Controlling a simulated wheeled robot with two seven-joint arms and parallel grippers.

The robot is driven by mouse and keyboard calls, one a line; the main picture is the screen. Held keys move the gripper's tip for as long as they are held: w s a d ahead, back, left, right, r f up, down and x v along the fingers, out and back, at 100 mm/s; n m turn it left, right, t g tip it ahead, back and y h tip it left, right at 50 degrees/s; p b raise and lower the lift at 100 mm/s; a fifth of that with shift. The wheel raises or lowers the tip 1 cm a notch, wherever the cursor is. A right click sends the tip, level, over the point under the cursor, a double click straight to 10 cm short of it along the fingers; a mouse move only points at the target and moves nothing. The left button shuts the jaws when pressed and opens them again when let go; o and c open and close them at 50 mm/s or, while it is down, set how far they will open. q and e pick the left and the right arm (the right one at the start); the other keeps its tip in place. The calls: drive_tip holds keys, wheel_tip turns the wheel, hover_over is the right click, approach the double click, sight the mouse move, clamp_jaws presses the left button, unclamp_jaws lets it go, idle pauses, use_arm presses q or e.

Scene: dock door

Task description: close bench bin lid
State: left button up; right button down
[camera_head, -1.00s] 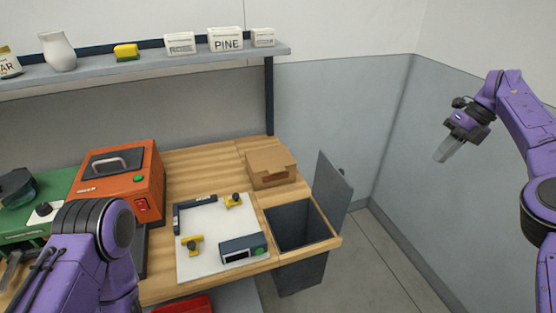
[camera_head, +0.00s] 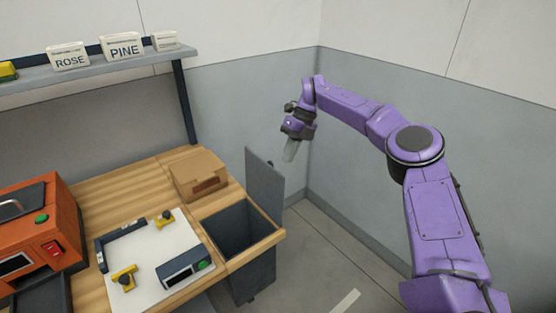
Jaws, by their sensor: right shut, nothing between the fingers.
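The bench bin (camera_head: 250,275) is a dark grey box set in the right end of the wooden bench, and its mouth is open. Its lid (camera_head: 265,188) is a flat grey panel standing upright along the bin's right side. My right gripper (camera_head: 290,151) is shut and empty. In the picture it is just above and to the right of the lid's top edge, pointing down, with a gap between them. I cannot tell how far apart they are in depth. My left gripper is out of view.
A cardboard box (camera_head: 198,178) sits on the bench (camera_head: 120,192) behind the bin. A white board (camera_head: 150,262) with yellow clamps and a small device lies left of the bin. An orange machine (camera_head: 40,230) stands further left. Grey walls enclose the right corner.

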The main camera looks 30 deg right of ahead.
drive_tip(key=a, duration=0.2)
drive_tip(key=a+p, duration=0.1)
drive_tip(key=a, duration=0.1)
drive_tip(key=shift+s+r, duration=0.2)
